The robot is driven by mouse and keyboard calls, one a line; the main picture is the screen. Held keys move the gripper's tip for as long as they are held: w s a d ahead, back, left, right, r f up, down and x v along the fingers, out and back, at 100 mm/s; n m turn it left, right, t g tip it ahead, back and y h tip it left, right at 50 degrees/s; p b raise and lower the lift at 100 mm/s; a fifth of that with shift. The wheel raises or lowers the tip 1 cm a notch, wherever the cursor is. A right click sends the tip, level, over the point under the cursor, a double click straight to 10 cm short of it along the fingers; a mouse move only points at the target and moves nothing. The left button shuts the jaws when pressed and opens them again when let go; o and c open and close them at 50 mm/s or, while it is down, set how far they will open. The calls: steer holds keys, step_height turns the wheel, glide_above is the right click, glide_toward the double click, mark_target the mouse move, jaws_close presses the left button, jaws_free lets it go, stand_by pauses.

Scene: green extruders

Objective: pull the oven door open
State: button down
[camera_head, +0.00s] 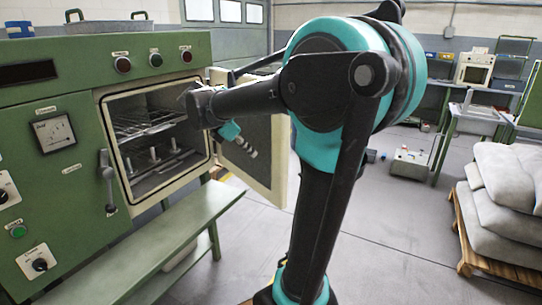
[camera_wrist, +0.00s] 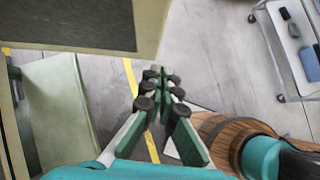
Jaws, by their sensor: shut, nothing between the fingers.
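The green oven (camera_head: 75,150) stands at the left in the head view. Its door (camera_head: 266,185) is swung wide open to the right of the opening, with its cream edge and inner panel showing. Wire racks (camera_head: 145,122) show inside the chamber. My gripper (camera_head: 250,152) is in front of the door's inner side, below my forearm; I cannot tell whether it touches the door. In the wrist view my gripper (camera_wrist: 161,75) has its fingertips together with nothing between them. A cream-edged dark panel (camera_wrist: 75,22), apparently the door, fills the upper left there.
A green bench (camera_head: 170,245) runs below the oven and shows in the wrist view (camera_wrist: 60,110). A lever (camera_head: 107,180) is left of the opening. Grey sacks (camera_head: 505,200) lie on a pallet at right. The floor between is mostly clear. A wheeled cart (camera_wrist: 295,45) stands upper right.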

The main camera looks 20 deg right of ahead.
steer(key=a+r+n+h, duration=0.1)
glide_toward(278, 158)
steer(key=shift+t, duration=0.3)
steer(key=shift+s+a+f+x, duration=0.1)
steer(key=shift+f+x, duration=0.05)
steer(key=shift+x, duration=1)
steer(key=shift+s+a+f+x, duration=0.1)
steer(key=shift+a+f+x, duration=0.05)
steer(key=shift+x, duration=1)
steer(key=shift+s+a+f+x, duration=0.1)
steer(key=shift+x, duration=1)
steer(key=shift+w+d, duration=0.1)
steer(key=shift+d, duration=0.55)
steer(key=w+d, duration=0.4)
steer(key=d, duration=0.3)
steer(key=w+d+n, duration=0.1)
steer(key=w+d, duration=0.3)
steer(key=d, duration=0.4)
steer(key=w+d+t, duration=0.1)
steer(key=w+d, duration=0.3)
steer(key=d, duration=0.4)
steer(key=shift+w+n, duration=0.3)
steer(key=shift+n, duration=0.1)
